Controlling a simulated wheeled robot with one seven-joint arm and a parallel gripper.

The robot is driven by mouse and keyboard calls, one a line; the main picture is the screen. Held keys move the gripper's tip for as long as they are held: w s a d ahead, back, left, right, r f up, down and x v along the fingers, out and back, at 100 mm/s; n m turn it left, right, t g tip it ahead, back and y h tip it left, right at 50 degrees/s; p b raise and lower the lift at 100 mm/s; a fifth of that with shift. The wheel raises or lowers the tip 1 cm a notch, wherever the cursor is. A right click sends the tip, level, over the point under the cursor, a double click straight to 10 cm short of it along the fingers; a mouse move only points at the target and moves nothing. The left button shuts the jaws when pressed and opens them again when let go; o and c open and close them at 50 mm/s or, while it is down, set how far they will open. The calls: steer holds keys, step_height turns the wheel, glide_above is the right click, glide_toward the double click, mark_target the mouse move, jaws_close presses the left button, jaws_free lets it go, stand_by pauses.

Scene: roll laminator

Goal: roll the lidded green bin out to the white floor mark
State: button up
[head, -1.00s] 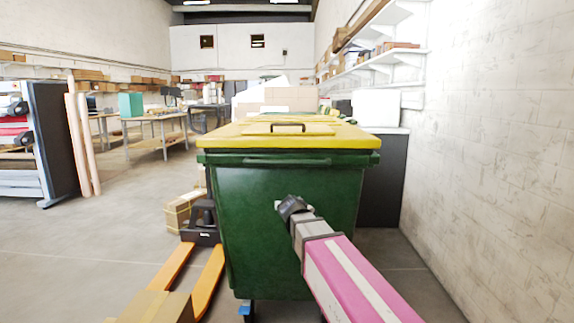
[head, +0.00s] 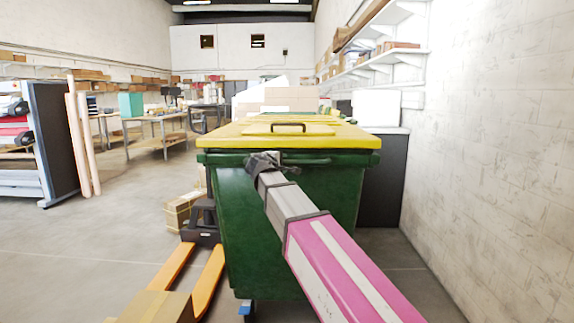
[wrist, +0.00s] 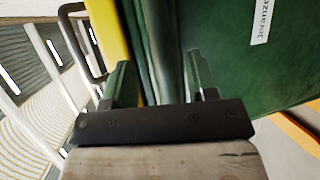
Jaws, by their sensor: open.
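The green bin (head: 235,220) stands straight ahead with its yellow lid (head: 240,132) closed. A dark loop handle sits on the lid. A green bar (head: 320,160) runs across the bin's front just below the lid. My gripper (head: 262,160) is at this bar, left of its middle. In the wrist view my open gripper (wrist: 157,66) has one finger on each side of the green bar (wrist: 155,40). Contact cannot be told. The lid edge (wrist: 106,35) and a white label on the bin show beside the fingers. I see no white floor mark.
An orange pallet jack (head: 208,280) with a carton on its forks stands close at the bin's left. A dark cabinet (head: 384,185) and the white wall are at the right. Open floor (head: 95,235) lies to the left. A blue caster (head: 246,308) shows under the bin.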

mark_target(286, 163)
steer(key=x, duration=0.5)
steer(key=shift+w+d+f, duration=0.15)
steer(key=shift+w, duration=0.15)
jaws_close()
